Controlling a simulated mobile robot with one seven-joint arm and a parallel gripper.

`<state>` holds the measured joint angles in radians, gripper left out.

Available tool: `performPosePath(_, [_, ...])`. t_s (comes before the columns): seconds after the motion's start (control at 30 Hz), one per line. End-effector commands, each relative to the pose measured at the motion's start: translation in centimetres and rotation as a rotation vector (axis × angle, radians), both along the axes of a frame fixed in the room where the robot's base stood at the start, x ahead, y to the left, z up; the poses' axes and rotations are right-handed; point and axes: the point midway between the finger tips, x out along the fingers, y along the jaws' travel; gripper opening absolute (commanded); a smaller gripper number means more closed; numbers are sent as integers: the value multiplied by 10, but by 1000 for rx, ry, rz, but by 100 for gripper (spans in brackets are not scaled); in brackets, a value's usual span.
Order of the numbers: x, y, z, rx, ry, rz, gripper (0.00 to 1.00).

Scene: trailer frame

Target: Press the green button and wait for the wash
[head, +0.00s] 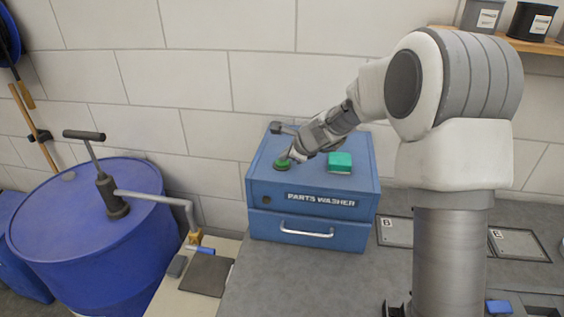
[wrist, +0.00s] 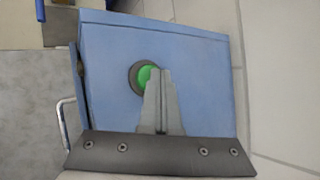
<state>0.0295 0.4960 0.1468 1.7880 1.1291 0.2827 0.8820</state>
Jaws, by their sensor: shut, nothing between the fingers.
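The blue parts washer (head: 265,185) stands on the grey bench, with a handled drawer at its front. The green button (head: 282,164) sits in a dark ring on the left part of its top. In the wrist view the green button (wrist: 143,76) is partly hidden behind my fingertips. My gripper (head: 291,155) is shut and empty, with its fingertips at the button. I cannot tell whether they touch it or whether it is pressed down. The gripper also shows in the wrist view (wrist: 159,75).
A teal block (head: 340,162) lies on the washer top right of my gripper. A blue drum (head: 85,225) with a hand pump (head: 115,200) stands at the left. Flat plates marked B (head: 394,232) and E (head: 515,246) lie on the bench. A shelf with containers is at the upper right.

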Motion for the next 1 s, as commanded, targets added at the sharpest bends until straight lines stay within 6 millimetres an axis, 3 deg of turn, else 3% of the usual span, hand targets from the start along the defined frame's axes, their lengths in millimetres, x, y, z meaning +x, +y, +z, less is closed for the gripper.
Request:
performPosePath(0.53, [0, 0, -4, -1, 3, -1, 0])
performPosePath(1.0, [0, 0, 16, -1, 1, 0, 0])
